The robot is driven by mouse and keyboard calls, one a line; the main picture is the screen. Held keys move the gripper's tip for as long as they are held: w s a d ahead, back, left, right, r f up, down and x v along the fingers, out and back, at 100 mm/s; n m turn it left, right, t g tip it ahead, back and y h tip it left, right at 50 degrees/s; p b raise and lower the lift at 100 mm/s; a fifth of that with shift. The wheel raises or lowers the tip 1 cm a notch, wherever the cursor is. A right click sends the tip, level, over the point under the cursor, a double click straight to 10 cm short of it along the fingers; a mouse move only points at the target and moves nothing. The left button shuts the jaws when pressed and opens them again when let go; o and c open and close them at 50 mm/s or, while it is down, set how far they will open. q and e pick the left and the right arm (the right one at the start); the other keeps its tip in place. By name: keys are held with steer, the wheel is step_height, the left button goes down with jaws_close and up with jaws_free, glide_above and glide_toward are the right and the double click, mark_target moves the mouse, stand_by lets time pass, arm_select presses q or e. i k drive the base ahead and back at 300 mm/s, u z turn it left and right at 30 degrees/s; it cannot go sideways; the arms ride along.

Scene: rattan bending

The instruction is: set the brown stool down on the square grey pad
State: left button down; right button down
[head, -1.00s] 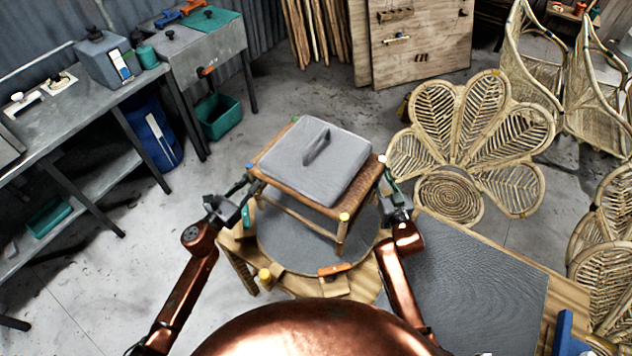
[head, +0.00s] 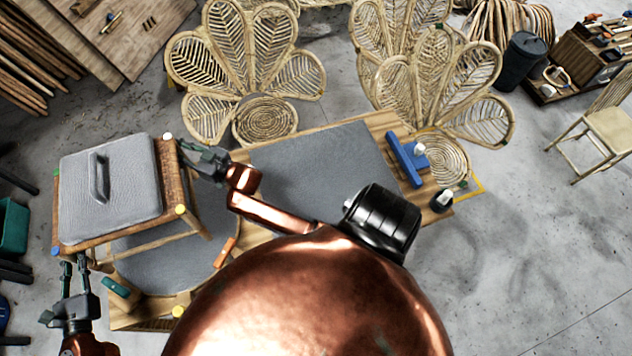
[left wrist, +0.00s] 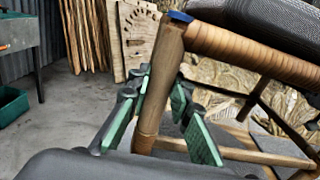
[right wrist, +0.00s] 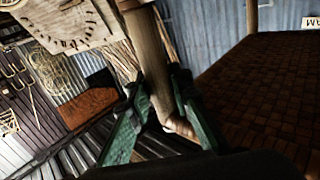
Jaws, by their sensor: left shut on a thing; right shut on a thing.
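The brown stool (head: 172,178) has a woven frame, wooden legs and a grey cushion (head: 105,190) with a handle on top. It is at the left of the head view, over the round grey disc. Whether its feet touch the disc is unclear. My left gripper (head: 75,268) is shut on a stool leg, which stands between its green-padded fingers in the left wrist view (left wrist: 160,115). My right gripper (head: 188,152) is shut on another leg, seen in the right wrist view (right wrist: 158,110). The square grey pad (head: 325,165) lies flat and empty on the bench, right of the stool.
The round grey disc (head: 170,262) is on the wooden bench, with an orange clamp (head: 225,252) at its edge. A blue tool (head: 405,160) lies beyond the pad's right edge, and a small dark jar (head: 442,200) stands near the bench corner. Rattan chairs (head: 265,120) stand behind the bench.

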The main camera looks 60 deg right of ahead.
mark_target(328, 183)
steer(key=u, duration=1.4)
steer(key=k, duration=2.4)
steer(key=z, duration=1.45)
steer(key=i, duration=0.4)
